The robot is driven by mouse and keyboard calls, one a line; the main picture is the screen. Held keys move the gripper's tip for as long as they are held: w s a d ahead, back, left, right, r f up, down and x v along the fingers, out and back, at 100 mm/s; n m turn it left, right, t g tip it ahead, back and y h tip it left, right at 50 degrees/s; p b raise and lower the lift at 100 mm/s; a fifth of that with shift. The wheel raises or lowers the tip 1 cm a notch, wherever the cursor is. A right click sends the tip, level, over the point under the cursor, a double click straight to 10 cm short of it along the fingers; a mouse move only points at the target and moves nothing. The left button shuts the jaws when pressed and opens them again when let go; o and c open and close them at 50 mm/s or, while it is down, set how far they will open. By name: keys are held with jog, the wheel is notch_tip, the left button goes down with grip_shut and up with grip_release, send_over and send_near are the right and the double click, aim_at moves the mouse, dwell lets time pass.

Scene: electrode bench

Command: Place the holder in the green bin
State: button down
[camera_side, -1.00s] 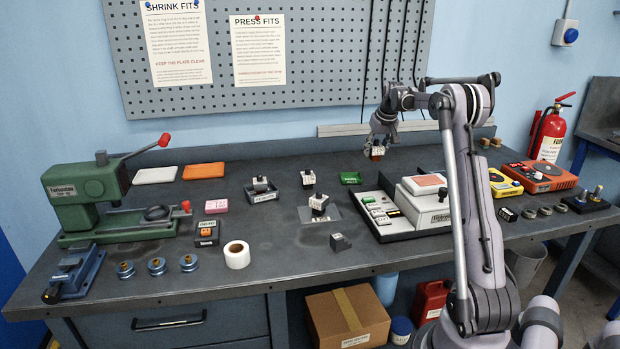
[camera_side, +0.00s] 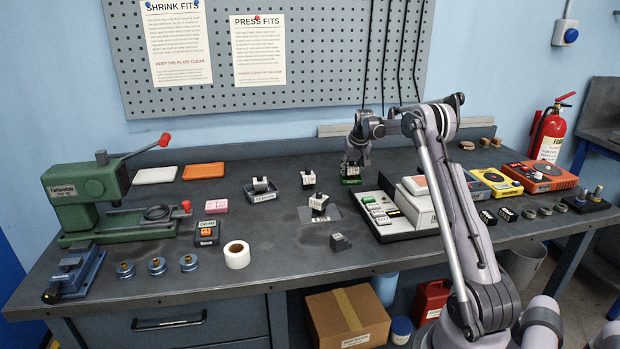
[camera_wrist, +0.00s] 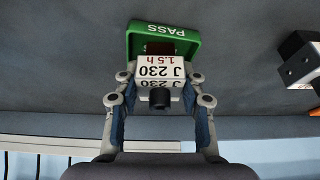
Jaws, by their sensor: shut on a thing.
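The green bin (camera_wrist: 150,30), marked PASS, lies just under and beyond the holder in that view. In the side view my gripper (camera_side: 356,162) is low over the green bin (camera_side: 351,181) at the back of the bench, and covers much of it. I cannot tell whether the holder touches the bin's floor.
A white and grey instrument (camera_side: 405,232) stands close to the right of the bin. Another labelled holder (camera_side: 308,177) stands to the left, and a grey tray with a holder (camera_side: 262,197) is further left. Bare bench lies between them.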

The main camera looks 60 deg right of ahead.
jog(key=shift+f, duration=0.1)
jog(key=c, duration=0.8)
grip_release()
jog(key=v, duration=1.2)
jog(key=a+r+n+t, duration=0.1)
jog(key=a+r+n, duration=0.15)
jog(key=a, duration=1.05)
jog(key=a+r+n+t, duration=0.1)
jog(key=a+r+n, duration=0.15)
jog(key=a, duration=1.15)
jog(key=s+a+f+n+y, duration=0.1)
jog(key=s+a+f, duration=0.1)
jog(key=s+a, duration=0.2)
jog(key=s+a+f+n+t+y, duration=0.1)
jog(key=s+a+f, duration=0.2)
jog(key=a, duration=0.7)
jog(key=s+a+f+n+t+y, duration=0.1)
jog(key=s+a+f+n, duration=0.1)
jog(key=s+a, duration=0.4)
jog(key=shift+s+a+f, duration=0.35)
jog(key=shift+a+f, duration=0.05)
jog(key=shift+a, duration=0.2)
